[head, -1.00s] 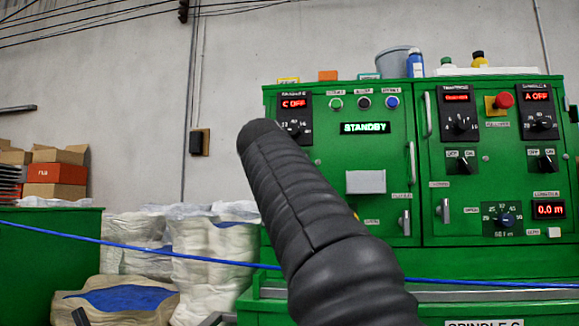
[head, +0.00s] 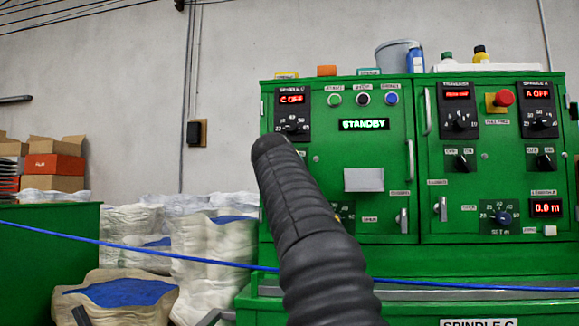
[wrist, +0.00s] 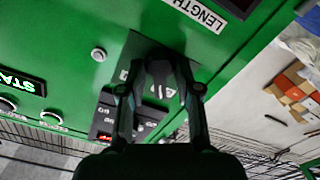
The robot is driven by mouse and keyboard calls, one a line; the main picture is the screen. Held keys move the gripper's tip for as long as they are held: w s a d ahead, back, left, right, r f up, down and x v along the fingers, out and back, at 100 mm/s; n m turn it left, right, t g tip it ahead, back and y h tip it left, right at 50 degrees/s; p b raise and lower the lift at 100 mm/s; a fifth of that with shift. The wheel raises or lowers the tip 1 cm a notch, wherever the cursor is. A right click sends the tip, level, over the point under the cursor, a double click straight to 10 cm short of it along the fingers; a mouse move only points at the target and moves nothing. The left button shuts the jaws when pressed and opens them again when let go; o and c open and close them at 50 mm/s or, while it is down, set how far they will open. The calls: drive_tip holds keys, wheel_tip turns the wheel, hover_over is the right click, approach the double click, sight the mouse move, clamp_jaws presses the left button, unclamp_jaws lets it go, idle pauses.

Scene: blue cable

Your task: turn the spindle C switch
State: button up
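The spindle C panel (head: 292,114) is at the upper left of the green cabinet in the head view, with a red "C OFF" display (head: 291,99) and a black dial (head: 293,125). My black ribbed arm covers the cabinet face below it. In the wrist view, seen upside down, my gripper (wrist: 161,72) is in front of a small grey plate (wrist: 127,72) beside the black spindle C panel (wrist: 112,113).
A blue cable (head: 150,249) crosses in front of the cabinet. White sacks (head: 203,250) and cardboard boxes (head: 54,163) stand at the left. The green display (head: 363,124) reads STANDBY. A red emergency button (head: 503,98) is on the right cabinet.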

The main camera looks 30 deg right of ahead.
clamp_jaws()
drive_tip(key=m+b, duration=0.1)
drive_tip(key=m, duration=0.4)
drive_tip(key=shift+f+m, duration=0.1)
drive_tip(key=shift+m, duration=0.3)
drive_tip(key=m+b, duration=0.1)
drive_tip(key=m, duration=0.5)
idle(0.4)
